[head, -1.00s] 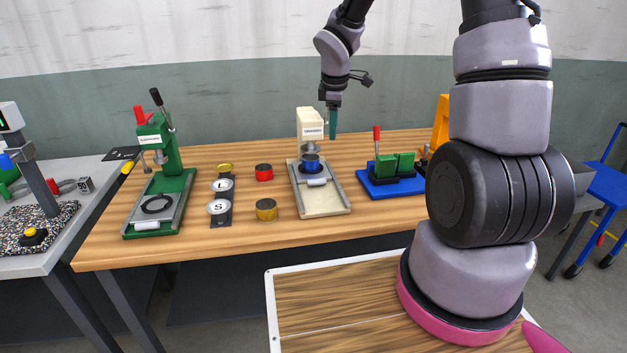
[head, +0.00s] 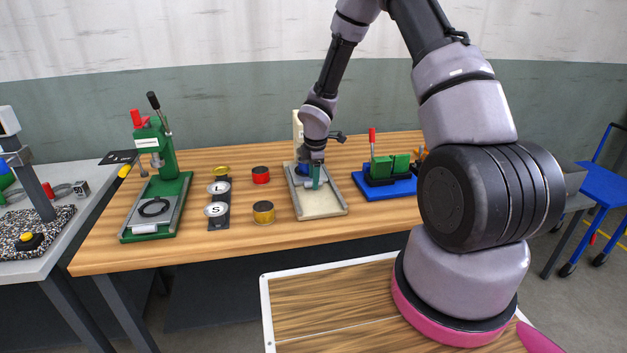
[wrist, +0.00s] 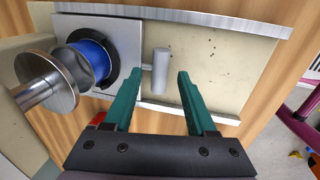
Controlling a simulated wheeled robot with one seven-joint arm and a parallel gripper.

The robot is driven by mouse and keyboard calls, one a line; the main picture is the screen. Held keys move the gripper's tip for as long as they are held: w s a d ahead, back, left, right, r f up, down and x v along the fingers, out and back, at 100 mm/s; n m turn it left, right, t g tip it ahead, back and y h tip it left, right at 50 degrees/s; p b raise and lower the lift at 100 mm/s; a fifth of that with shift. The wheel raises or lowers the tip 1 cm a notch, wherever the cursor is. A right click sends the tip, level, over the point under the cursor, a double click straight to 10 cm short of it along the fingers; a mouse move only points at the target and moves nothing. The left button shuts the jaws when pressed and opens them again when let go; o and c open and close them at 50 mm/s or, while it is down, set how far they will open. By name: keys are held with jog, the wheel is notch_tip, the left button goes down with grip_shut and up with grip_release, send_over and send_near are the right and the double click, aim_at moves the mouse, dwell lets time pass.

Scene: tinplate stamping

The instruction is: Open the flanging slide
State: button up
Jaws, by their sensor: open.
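The cream flanging press (head: 298,125) stands mid-bench, partly hidden behind my arm. Its slide plate (wrist: 121,34) lies between two metal rails on the cream base (head: 320,206). A blue ring-shaped part (wrist: 92,62) sits on the plate beneath the round metal press head (wrist: 47,80). A grey bar handle (wrist: 160,72) sticks out from the plate's edge. My gripper (wrist: 158,82) is open, its green fingers on either side of the handle, apparently without gripping it. In the head view my gripper (head: 316,183) is low over the base and hides the handle.
A green press (head: 160,180) stands at the left of the bench. A blue fixture (head: 385,184) is to the right. The front part of the cream base is clear.

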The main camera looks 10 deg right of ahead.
jog(key=shift+w+f, duration=0.15)
jog(key=shift+f, duration=0.45)
grip_shut()
dwell(1.1)
